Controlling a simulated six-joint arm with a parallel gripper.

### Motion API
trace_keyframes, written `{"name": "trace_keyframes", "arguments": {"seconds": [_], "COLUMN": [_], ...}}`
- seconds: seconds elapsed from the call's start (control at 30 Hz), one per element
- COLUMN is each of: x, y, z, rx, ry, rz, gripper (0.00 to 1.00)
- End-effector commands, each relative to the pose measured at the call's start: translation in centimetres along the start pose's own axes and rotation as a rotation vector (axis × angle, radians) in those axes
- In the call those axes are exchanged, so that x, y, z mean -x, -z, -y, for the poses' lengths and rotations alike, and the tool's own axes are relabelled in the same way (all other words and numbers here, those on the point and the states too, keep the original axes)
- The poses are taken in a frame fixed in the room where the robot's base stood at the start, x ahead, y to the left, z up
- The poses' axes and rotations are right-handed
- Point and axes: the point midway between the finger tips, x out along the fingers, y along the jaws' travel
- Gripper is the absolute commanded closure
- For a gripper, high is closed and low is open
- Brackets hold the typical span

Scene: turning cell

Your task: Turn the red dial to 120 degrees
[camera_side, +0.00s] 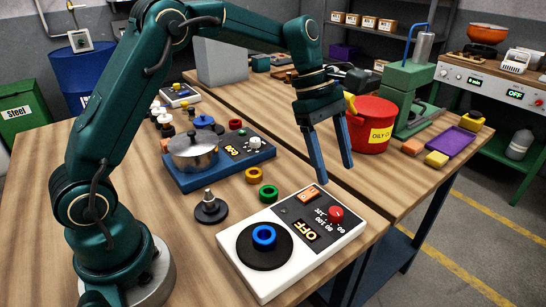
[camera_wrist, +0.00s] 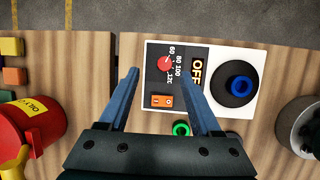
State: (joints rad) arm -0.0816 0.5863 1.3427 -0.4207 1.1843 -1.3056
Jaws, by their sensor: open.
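The red dial (camera_side: 336,214) is a small round knob on the dark panel of a white hotplate unit (camera_side: 342,240) at the table's front. In the wrist view the red dial (camera_wrist: 164,63) lies between and beyond my fingertips, beside the printed numbers 60, 80, 100 and 120. A pale mark shows on the dial, but its exact direction is too small to tell. My gripper (camera_side: 335,175) is open and empty, pointing down above and behind the unit, apart from the dial. It also shows in the wrist view (camera_wrist: 162,72).
The unit has an orange switch (camera_side: 308,197), an OFF display and a black plate (camera_side: 264,246) with a blue ring. A red bucket (camera_side: 371,125) stands behind.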

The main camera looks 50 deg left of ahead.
Motion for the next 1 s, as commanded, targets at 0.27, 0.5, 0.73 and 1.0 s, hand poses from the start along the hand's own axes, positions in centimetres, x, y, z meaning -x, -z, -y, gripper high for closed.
{"name": "trace_keyframes", "arguments": {"seconds": [0.27, 0.5, 0.73, 1.0], "x": [-4.0, -6.8, -8.6, -8.7], "y": [1.8, 1.8, 1.8, 1.8], "z": [0.5, 0.8, 0.9, 0.9], "rx": [0.048, 0.047, 0.047, 0.046], "ry": [0.09, 0.093, 0.088, 0.087], "rz": [0.013, 0.013, 0.012, 0.012], "gripper": [0.35, 0.35, 0.35, 0.39]}}
